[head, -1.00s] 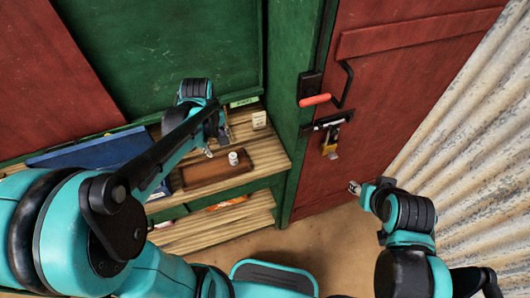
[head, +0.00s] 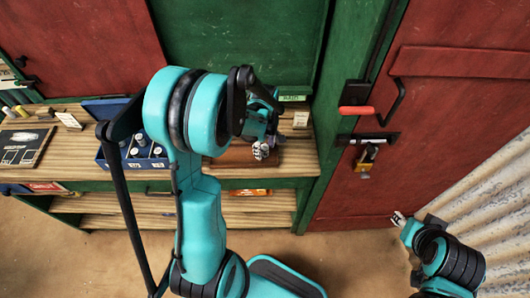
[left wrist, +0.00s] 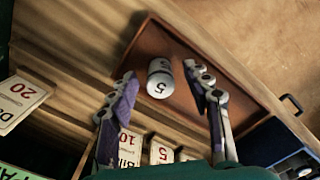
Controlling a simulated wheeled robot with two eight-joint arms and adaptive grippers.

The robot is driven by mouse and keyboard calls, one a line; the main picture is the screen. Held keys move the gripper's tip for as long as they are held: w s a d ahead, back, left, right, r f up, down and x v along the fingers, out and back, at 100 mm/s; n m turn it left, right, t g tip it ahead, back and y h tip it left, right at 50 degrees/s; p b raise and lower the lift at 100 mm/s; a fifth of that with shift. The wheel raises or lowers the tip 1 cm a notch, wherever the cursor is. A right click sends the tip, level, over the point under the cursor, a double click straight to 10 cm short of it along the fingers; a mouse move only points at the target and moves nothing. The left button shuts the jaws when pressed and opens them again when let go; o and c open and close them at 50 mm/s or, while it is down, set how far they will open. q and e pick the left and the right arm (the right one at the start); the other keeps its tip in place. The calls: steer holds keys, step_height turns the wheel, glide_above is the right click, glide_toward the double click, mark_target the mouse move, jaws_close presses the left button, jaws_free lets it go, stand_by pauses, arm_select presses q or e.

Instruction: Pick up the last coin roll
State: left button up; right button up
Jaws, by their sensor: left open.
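A white coin roll (left wrist: 159,82) marked 5 stands on the brown tray (left wrist: 235,75) in the left wrist view. My left gripper (left wrist: 160,70) is open, with one finger on each side of the roll in that picture; I cannot tell whether either finger touches it. In the head view my left gripper (head: 262,149) is low over the tray (head: 235,158), and the roll cannot be made out clearly there. My right gripper (head: 398,217) is in front of the red door at the right, and its jaw opening is too small to judge.
A blue box (head: 104,160) with several coin rolls stands left of the tray; its corner shows in the left wrist view (left wrist: 270,142). Number cards, including a 20 card (left wrist: 20,100), lie nearby. The red door (head: 440,100) has a padlock (head: 366,158).

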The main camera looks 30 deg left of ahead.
arm_select(q)
jaws_close()
steer(key=shift+r, duration=0.1)
